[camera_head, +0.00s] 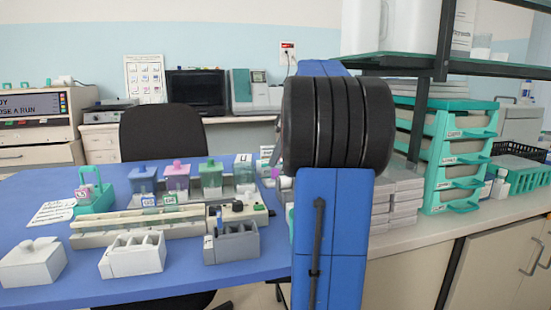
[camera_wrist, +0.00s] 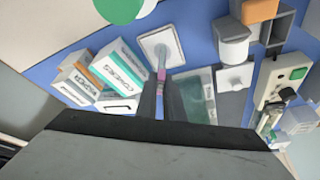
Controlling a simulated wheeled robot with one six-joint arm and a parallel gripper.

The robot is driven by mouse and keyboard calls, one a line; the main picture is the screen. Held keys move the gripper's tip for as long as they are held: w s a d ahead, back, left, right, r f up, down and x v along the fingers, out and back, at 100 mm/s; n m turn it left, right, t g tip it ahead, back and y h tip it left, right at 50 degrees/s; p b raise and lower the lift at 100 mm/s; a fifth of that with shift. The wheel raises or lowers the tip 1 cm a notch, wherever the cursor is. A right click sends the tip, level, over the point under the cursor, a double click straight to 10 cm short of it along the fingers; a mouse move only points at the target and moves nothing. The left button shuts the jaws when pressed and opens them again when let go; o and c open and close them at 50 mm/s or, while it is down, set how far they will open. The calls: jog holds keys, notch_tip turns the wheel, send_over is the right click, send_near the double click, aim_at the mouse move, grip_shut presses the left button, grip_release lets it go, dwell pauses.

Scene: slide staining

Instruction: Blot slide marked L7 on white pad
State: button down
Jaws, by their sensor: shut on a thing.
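My gripper (camera_wrist: 160,90) shows in the wrist view, shut on a thin slide (camera_wrist: 161,75) with a pink end that sticks out past the fingertips. Its marking cannot be read, so I cannot tell whether it is L7. A white square pad (camera_wrist: 147,42) lies on the blue bench just beyond the fingertips. A pale grey shape overlaps the pad in line with the slide; I cannot tell whether slide and pad touch. In the head view my arm hides the gripper and the pad.
White boxes (camera_wrist: 122,65) stand left of the gripper in the wrist view. A green-tinted flat item (camera_wrist: 195,95) lies close on the right, with a white cup (camera_wrist: 233,45) beyond. In the head view, staining jars (camera_head: 177,176) and a grey rack (camera_head: 232,243) stand on the blue bench.

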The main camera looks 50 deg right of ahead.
jog(key=shift+r, duration=3)
